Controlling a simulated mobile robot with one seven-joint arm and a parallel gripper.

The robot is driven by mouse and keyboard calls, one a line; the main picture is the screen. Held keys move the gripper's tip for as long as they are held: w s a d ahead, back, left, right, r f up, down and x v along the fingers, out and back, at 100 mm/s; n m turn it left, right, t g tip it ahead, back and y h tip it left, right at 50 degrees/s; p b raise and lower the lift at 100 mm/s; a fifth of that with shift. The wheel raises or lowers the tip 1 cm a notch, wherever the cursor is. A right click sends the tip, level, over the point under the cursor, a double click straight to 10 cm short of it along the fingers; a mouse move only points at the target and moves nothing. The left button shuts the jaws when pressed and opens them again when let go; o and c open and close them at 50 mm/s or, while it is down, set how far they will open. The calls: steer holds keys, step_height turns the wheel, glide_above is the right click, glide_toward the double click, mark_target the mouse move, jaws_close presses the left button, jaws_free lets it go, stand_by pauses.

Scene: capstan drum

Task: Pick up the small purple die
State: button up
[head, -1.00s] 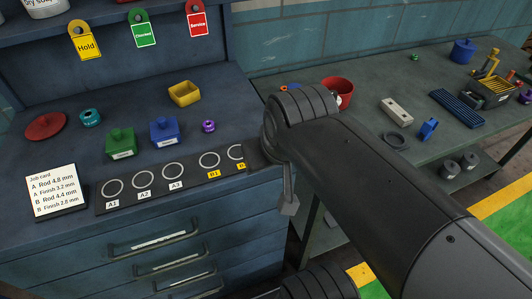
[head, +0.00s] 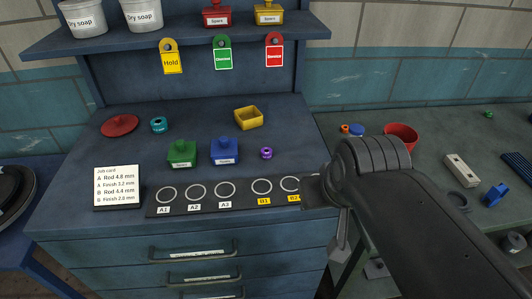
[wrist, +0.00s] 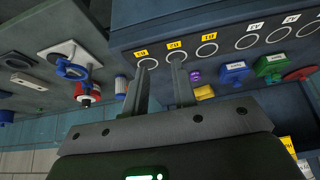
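The small purple die (head: 266,153) stands on the blue bench top, right of the blue lidded box (head: 225,151) and behind the strip of marked rings. In the wrist view, the die (wrist: 195,76) is a small purple shape to the right of my fingers. My gripper (wrist: 162,64) is open, with a gap between its two fingers and nothing held. In the wrist view its fingertips overlap the yellow-labelled end of the ring strip, apart from the die. In the head view my arm hides the strip's right end and most of my gripper.
A green box (head: 182,154), yellow tray (head: 248,118), teal ring (head: 159,125) and red lid (head: 120,125) share the bench top. The shelf (head: 200,35) with hanging tags overhangs the back. A red cup (head: 401,136) stands on the right-hand table. Bench top around the die is clear.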

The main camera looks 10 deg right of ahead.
steer(key=shift+o, duration=0.5)
steer(key=o, duration=0.6)
steer(key=w+a+r+n+g, duration=0.1)
steer(key=w+a+r+g, duration=0.1)
steer(key=w, duration=0.6)
steer(key=w+a+r+g, duration=0.1)
steer(key=w+r, duration=0.1)
steer(key=w, duration=0.5)
steer(key=n+g, duration=0.1)
steer(key=g, duration=0.2)
glide_above(266, 151)
step_height(266, 151, down, 4)
steer(key=f, duration=0.4)
steer(key=shift+w+f, duration=0.25)
steer(key=shift+f, duration=0.1)
steer(key=shift+s+d+f, duration=0.1)
steer(key=shift+f, duration=1.4)
steer(key=shift+s+f, duration=0.1)
steer(key=shift+f, duration=1.4)
